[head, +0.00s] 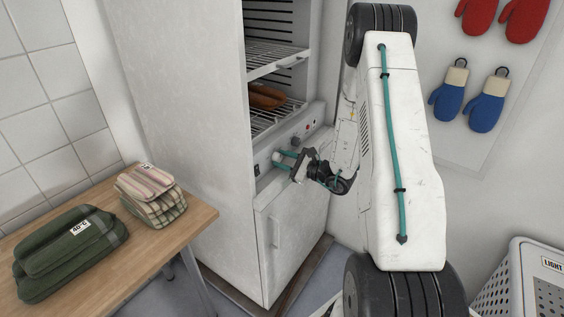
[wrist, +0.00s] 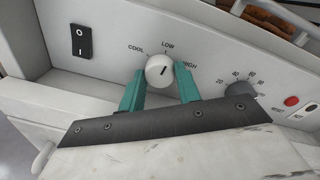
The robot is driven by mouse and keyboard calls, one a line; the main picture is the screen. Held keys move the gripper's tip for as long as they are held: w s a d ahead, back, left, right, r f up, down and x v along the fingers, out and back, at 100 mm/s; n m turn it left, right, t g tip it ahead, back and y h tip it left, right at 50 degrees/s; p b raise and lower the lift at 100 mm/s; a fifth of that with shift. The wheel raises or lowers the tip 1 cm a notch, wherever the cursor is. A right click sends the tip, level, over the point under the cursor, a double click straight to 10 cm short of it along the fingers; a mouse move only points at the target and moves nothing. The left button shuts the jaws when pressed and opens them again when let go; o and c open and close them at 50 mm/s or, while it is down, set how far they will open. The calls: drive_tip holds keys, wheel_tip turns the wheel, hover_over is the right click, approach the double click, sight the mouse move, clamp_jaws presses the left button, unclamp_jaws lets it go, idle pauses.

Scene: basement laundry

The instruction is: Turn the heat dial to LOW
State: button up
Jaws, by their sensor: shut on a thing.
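The heat dial (wrist: 160,70) is a round white knob on the cabinet's control panel, with the labels COOL, LOW and HIGH around it in the wrist view. Its short dark mark leans up and to the right; I cannot tell exactly which label it lines up with. My gripper (wrist: 161,77) has its teal fingers on either side of the knob, shut on it.
A grey numbered dial (wrist: 240,88) and a red button (wrist: 291,101) sit right of the heat dial; a black switch (wrist: 81,40) sits left. Above the panel the drying cabinet (head: 185,120) stands open, with brown items (head: 266,97) on a rack. A table (head: 185,232) with folded cloths stands left.

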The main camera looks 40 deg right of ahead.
drive_tip(key=shift+s+a+n, duration=0.1)
drive_tip(key=shift+a+n, duration=0.1)
drive_tip(key=shift+n, duration=0.4)
drive_tip(key=shift+f, duration=0.1)
drive_tip(key=o, duration=1)
drive_tip(key=shift+n, duration=0.3)
drive_tip(key=shift+d, duration=0.1)
drive_tip(key=shift+s+d, duration=0.2)
drive_tip(key=shift+s, duration=0.1)
drive_tip(key=v, duration=0.7)
drive_tip(key=shift+s+a, duration=0.1)
